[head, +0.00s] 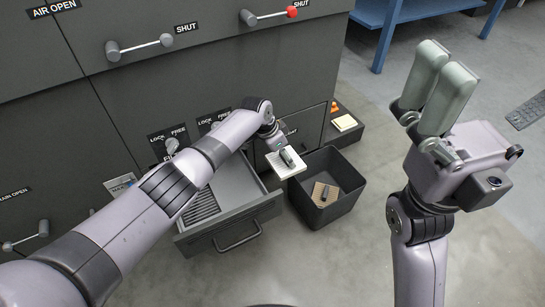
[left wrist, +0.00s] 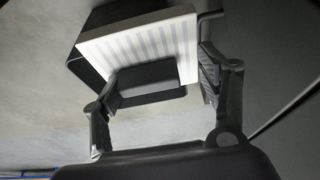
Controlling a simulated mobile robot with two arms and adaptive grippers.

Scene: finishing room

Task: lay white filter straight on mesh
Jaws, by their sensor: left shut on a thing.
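The white filter (head: 278,169) is a flat square held at the end of my left arm. It also shows in the left wrist view (left wrist: 178,38), with pale grey stripes and a dark block on its near face. My left gripper (head: 287,155) is shut on it, with one finger on each side in the wrist view. The filter is near the open drawer's right front corner, beside the bin. A slatted dark area (head: 203,207) shows in the drawer; I cannot tell whether this is the mesh. My right gripper (head: 448,68) points up, apart from everything; its finger gap is unclear.
An open drawer (head: 262,208) with a bar handle juts from the dark cabinet (head: 110,110). A black bin (head: 345,205) on the floor holds a brown square (head: 318,200) and a small dark object.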

